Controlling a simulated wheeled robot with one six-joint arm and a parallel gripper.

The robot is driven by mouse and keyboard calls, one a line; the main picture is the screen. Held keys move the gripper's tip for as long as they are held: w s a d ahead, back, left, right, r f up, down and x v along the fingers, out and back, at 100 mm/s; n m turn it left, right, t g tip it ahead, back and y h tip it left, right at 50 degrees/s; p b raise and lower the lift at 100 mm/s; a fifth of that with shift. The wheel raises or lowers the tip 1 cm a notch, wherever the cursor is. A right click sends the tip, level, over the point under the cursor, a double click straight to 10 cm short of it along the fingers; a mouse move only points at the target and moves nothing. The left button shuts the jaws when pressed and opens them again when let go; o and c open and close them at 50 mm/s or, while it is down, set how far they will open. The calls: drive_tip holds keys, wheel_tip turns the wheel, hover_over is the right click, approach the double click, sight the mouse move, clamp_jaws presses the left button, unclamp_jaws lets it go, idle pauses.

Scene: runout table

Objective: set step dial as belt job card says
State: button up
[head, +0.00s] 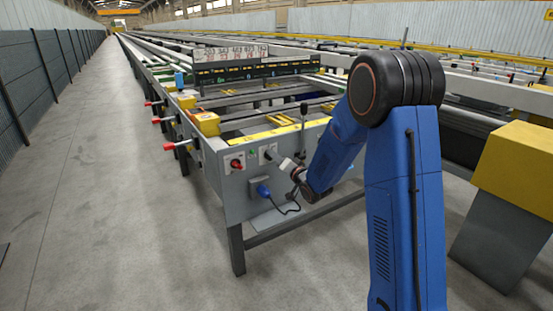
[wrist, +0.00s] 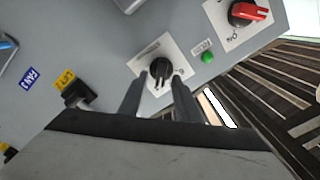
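A black dial knob (wrist: 159,68) sits on a white marked plate on the grey end panel (wrist: 110,40) in the wrist view. I take it for the step dial; its lettering is too small to read. My gripper (wrist: 158,84) is open, its two dark fingers pointing at the knob with a gap between them. The fingertips lie just below the knob in the picture; I cannot tell whether they touch it. In the head view my gripper (head: 276,158) is close to the front panel and hides part of the dial plate. I cannot identify a belt job card.
A red rotary switch (wrist: 248,13) and a green button (wrist: 208,57) are right of the dial. A black switch (wrist: 77,93) with a yellow label and a blue FAN label (wrist: 29,78) are left. A blue plug (head: 263,190) with cable hangs below. The left aisle is free.

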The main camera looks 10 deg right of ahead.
drive_tip(key=shift+s, duration=0.1)
drive_tip(key=v, duration=1.7)
drive_tip(key=s+d+r+n+g+h, duration=0.1)
drive_tip(key=s+d+r+g+h, duration=0.15)
drive_tip(key=s, duration=0.45)
drive_tip(key=s+d+r+n+g+h, duration=0.1)
drive_tip(key=s+d+g+h, duration=0.1)
drive_tip(key=s+g+h, duration=0.3)
drive_tip(key=s+a+n+g+y, duration=0.1)
drive_tip(key=s+a+g, duration=0.1)
drive_tip(key=s, duration=1.1)
drive_tip(key=s+a+n+g+y, duration=0.1)
drive_tip(key=s+a+n+g, duration=0.1)
drive_tip(key=s, duration=1.2)
drive_tip(key=shift+r+g, duration=0.3)
drive_tip(key=shift+g, duration=0.15)
